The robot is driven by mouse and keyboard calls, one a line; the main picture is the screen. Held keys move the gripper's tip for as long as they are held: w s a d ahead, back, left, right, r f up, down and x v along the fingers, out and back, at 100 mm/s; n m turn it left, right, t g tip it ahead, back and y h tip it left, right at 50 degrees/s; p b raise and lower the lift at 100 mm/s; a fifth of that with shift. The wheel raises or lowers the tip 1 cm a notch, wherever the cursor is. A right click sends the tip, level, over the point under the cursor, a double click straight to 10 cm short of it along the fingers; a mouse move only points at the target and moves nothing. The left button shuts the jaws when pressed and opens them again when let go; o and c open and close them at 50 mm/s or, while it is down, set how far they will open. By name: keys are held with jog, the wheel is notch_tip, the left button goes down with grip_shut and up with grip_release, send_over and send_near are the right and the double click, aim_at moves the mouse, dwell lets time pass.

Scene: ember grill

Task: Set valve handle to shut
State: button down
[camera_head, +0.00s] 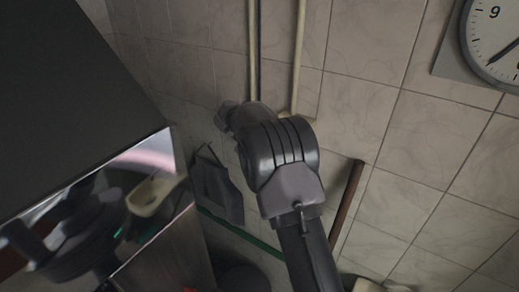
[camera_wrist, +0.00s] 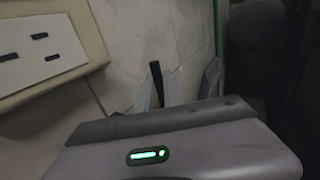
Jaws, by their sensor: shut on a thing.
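In the wrist view, my gripper (camera_wrist: 158,98) has its two pale fingers close together on a narrow dark-and-yellow piece, which looks like the valve handle (camera_wrist: 156,72). Its dark end sticks out beyond the fingertips, near the tiled wall. The rest of the handle and the valve body are hidden by the fingers and the gripper housing, so I cannot tell the handle's angle. In the head view, my dark arm reaches up to the wall by the pipes (camera_head: 297,55), and the fingers and valve handle cannot be made out.
A dark hood with a shiny metal edge (camera_head: 150,165) fills the left side of the head view. A grey angular object (camera_head: 216,188) is by the wall, above a green strip (camera_head: 243,234). A clock (camera_head: 497,45) hangs upper right. A slotted plate (camera_wrist: 38,52) is left in the wrist view.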

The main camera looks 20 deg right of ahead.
dwell(0.4)
jog(key=c, duration=1.5)
grip_release()
jog(key=b+v, duration=0.2)
jog(key=v, duration=1.5)
jog(key=shift+a+r, duration=0.1)
jog(key=shift+r, duration=0.15)
jog(key=s+a+f+m+y+b, duration=0.2)
jog(key=s+a+f+m+b, duration=0.1)
jog(key=s+f+b, duration=0.9)
jog(key=s+a+f+m+t+y+b, duration=0.1)
jog(key=s+a+f+m+y+b, duration=0.2)
jog(key=s+f+b, duration=1)
jog(key=s+a+f+m+y+b, duration=0.2)
jog(key=s+f+m+b, duration=0.3)
jog(key=s+f+b, duration=0.7)
jog(key=shift+s+a+f+m+t+y+b, duration=0.15)
jog(key=shift+f+b, duration=0.55)
jog(key=shift+f, duration=0.45)
jog(key=shift+s+a+f+m+t+y+b, duration=0.1)
jog(key=shift+a+f+b, duration=0.1)
jog(key=shift+f+b, duration=0.75)
jog(key=shift+s+a+f+m+t+y+b, duration=0.15)
jog(key=shift+f+b, duration=0.35)
jog(key=shift+f, duration=0.85)
